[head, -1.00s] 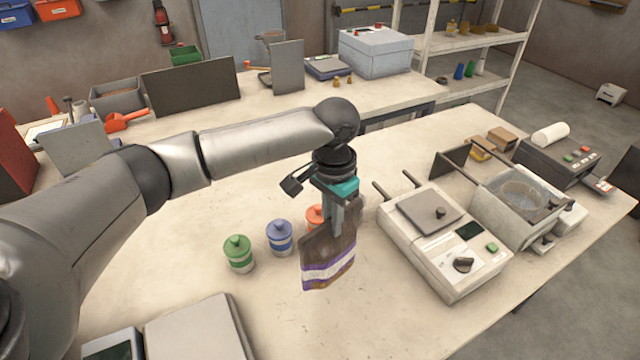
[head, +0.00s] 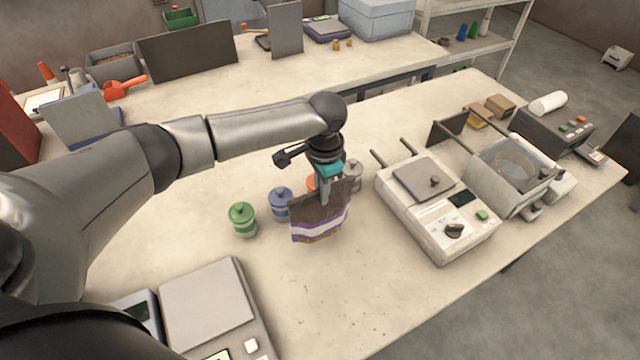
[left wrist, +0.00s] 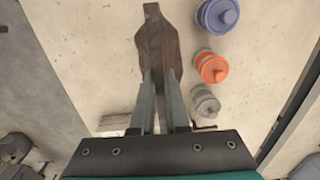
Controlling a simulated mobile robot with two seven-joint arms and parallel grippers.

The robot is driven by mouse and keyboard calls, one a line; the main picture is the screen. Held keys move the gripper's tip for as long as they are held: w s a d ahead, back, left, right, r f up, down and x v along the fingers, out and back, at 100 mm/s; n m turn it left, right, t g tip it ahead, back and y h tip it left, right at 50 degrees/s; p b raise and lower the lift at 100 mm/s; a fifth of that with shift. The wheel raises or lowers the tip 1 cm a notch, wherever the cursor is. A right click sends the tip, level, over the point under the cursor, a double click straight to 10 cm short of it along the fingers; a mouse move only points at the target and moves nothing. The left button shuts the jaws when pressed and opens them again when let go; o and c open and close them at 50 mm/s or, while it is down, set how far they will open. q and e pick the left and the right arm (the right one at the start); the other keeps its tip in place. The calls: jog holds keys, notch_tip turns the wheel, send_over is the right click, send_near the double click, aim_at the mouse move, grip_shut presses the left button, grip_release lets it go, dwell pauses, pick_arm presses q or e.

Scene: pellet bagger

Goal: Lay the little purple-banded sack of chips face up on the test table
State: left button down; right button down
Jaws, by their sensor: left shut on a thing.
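The little sack (head: 318,222) is dark brown with a purple and white band near its lower edge. It hangs roughly upright from my left gripper (head: 324,200), which is shut on its top edge. In the left wrist view the sack (left wrist: 158,45) shows edge-on between the two fingers (left wrist: 160,100). The sack hangs over the test table (head: 330,310); I cannot tell whether its lower edge touches the surface. My right gripper is not in view.
Green (head: 242,219), blue (head: 281,204), orange (head: 312,182) and grey (head: 352,174) jars stand behind and beside the sack. A white instrument (head: 440,205) is to the right, a scale (head: 208,305) at front left. The table between them is clear.

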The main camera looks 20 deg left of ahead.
pick_arm(q)
jog(key=shift+s+d+f+y+b, duration=0.2)
jog(key=shift+f+b, duration=0.15)
jog(key=shift+f, duration=0.2)
jog(key=shift+s+d+f+y+b, duration=0.15)
jog(key=shift+f+b, duration=0.2)
jog(key=shift+f, duration=0.2)
jog(key=s+d+f+t+y+b, duration=0.3)
jog(key=s+d+f+t+y, duration=0.4)
jog(key=d, duration=0.4)
jog(key=shift+s+d+f+y+b, duration=0.2)
jog(key=shift+s+f+y+b, duration=0.15)
jog(key=shift+s+f+y, duration=0.35)
jog(key=shift+s+r+y, duration=0.1)
jog(key=shift+s+y, duration=0.05)
jog(key=shift+y, duration=0.1)
jog(key=c, duration=0.8)
grip_release()
jog(key=shift+c, duration=0.2)
